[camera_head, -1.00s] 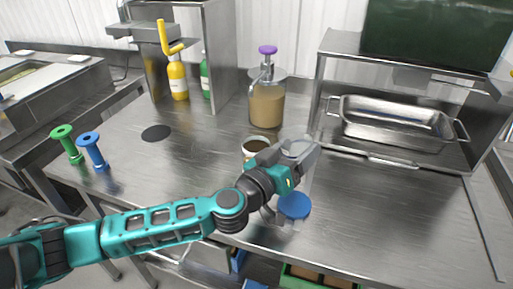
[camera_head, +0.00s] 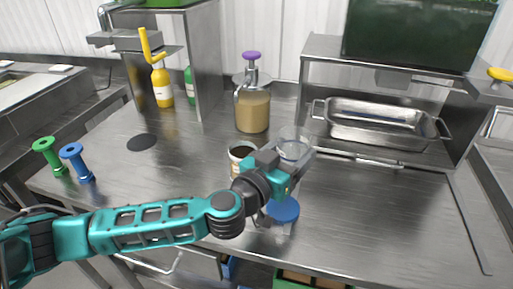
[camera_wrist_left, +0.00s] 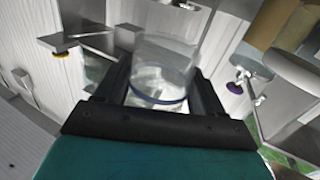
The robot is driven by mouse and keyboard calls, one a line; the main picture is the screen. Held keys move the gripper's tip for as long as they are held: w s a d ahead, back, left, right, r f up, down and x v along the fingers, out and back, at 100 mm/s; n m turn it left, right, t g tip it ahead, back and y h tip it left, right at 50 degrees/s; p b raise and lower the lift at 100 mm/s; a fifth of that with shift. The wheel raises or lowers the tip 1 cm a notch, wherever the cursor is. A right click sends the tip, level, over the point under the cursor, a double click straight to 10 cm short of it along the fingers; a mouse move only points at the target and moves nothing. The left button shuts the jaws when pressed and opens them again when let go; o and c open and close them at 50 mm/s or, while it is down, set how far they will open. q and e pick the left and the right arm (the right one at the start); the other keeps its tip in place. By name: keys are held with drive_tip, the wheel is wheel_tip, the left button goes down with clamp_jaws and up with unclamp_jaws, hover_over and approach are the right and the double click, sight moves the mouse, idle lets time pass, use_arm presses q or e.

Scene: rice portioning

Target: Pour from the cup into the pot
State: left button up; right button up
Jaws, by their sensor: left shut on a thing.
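A clear cup (camera_head: 294,150) is held by my left gripper (camera_head: 285,160) above the right part of the steel counter. In the left wrist view the cup (camera_wrist_left: 158,82) sits between the two dark fingers (camera_wrist_left: 157,95), which are shut on it. I cannot tell what is in the cup. A small round container (camera_head: 241,155) with a pale rim and dark brown inside stands just left of the gripper, partly hidden by it. I cannot tell whether it is the pot. My right gripper is not in view.
A brown-filled jar (camera_head: 252,110) with a purple pump stands behind. A steel pan (camera_head: 385,122) rests on the right shelf. A blue-topped item (camera_head: 284,211) is close below my gripper. Green (camera_head: 48,157) and blue (camera_head: 77,161) spools stand left. The right counter is clear.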

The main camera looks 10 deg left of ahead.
use_arm(q)
drive_tip(key=shift+s, duration=0.1)
drive_tip(key=s+r, duration=0.3)
drive_tip(key=s, duration=0.8)
drive_tip(key=shift+s+d, duration=0.4)
drive_tip(key=shift+d, duration=0.05)
drive_tip(key=w+a+f+n+y, duration=0.1)
drive_tip(key=a+f+n+y, duration=0.1)
drive_tip(key=a, duration=0.5)
drive_tip(key=w+a+f+n+t+y, duration=0.1)
drive_tip(key=a+f+n+y, duration=0.1)
drive_tip(key=a+y, duration=0.3)
drive_tip(key=a+f, duration=0.1)
drive_tip(key=a, duration=0.2)
drive_tip(key=shift+a+f+n+t, duration=0.25)
drive_tip(key=shift+n+t, duration=0.05)
drive_tip(key=shift+n, duration=0.1)
